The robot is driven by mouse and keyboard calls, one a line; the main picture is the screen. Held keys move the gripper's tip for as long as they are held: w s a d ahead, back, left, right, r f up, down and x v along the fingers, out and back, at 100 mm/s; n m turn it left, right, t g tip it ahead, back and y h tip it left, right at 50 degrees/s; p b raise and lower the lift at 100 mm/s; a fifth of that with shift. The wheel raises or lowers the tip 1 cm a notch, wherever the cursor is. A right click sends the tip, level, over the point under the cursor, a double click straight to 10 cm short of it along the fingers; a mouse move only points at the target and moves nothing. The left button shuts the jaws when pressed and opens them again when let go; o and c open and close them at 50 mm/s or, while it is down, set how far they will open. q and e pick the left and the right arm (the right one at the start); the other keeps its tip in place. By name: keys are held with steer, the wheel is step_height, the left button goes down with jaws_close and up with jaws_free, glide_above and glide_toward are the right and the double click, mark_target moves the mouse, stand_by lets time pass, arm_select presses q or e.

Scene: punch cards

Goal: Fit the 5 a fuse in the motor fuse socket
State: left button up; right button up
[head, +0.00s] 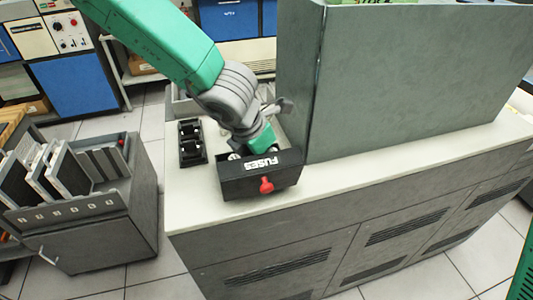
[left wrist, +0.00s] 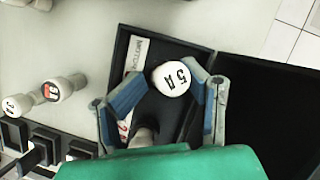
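The 5 A fuse shows in the left wrist view as a large white cap (left wrist: 170,78) marked "5A". My left gripper (left wrist: 168,72) has its blue-padded fingertips closed on either side of this cap. The fuse is over or in the black fuse box (left wrist: 210,50), beside the label "MOTOR" (left wrist: 136,55). The motor socket's opening is hidden, and I cannot tell whether the fuse is seated. In the head view my left gripper (head: 262,140) reaches down behind the front of the box marked "FUSES" (head: 235,186). My right gripper is not in view.
A red knob (head: 266,185) sits on the box front. A black block with slots (head: 191,143) stands left of it. Two other white-capped fuses (left wrist: 65,88) (left wrist: 17,105) are left of the gripper. A tall grey cabinet (head: 400,85) stands close on the right.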

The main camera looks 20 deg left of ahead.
arm_select(q)
steer(key=shift+s+d+f, duration=0.1)
steer(key=shift+s+f, duration=0.05)
steer(key=shift+a+r, duration=0.2)
steer(key=shift+a, duration=0.1)
steer(key=shift+s+r, duration=0.1)
steer(key=shift+r, duration=0.3)
steer(key=v, duration=1.1)
steer(key=shift+a, duration=0.2)
steer(key=shift+d, duration=0.1)
steer(key=shift+s+f, duration=0.1)
